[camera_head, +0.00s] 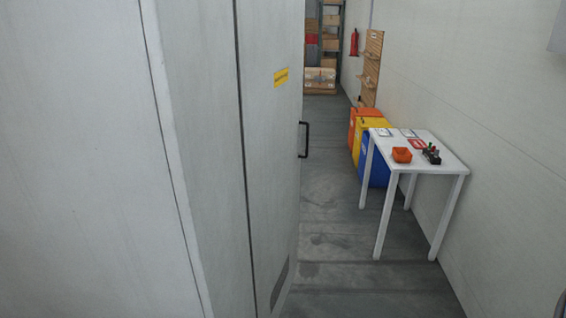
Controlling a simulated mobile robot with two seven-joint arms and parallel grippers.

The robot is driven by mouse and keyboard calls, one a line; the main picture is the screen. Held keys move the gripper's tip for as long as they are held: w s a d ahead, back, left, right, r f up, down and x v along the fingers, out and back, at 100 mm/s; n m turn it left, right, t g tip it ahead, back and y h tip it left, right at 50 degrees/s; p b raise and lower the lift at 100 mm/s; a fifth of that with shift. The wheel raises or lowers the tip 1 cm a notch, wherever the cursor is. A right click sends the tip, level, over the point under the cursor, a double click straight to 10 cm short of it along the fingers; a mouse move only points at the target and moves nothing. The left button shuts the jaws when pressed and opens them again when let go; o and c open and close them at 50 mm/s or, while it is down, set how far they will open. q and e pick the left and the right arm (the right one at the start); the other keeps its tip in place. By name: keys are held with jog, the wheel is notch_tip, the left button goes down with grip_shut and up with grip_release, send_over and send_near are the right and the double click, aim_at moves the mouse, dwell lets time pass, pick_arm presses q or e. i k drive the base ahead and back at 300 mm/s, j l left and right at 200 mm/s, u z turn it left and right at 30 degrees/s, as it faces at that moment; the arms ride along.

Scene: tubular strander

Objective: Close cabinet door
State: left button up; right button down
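A tall light-grey cabinet (200,120) fills the left of the head view, very close to me. Its door (270,160) shows as a narrow panel seen at a steep angle, right of a dark vertical seam. The door carries a yellow label (281,77), a black handle (304,139) at its right edge and a dark vent low down. I cannot tell from this angle how far the door stands from its frame. The cabinet's inside is hidden. Neither of my grippers is in view.
Shelves with boxes (329,20) stand at the far end. The grey floor (335,220) between cabinet and table is clear.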

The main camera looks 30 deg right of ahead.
aim_at(269, 34)
jog(key=i+l+u, duration=0.15)
jog(key=l, duration=0.4)
jog(key=l+u, duration=0.15)
jog(key=l, duration=0.35)
jog(key=i+l+u, duration=0.1)
jog(key=l, duration=1)
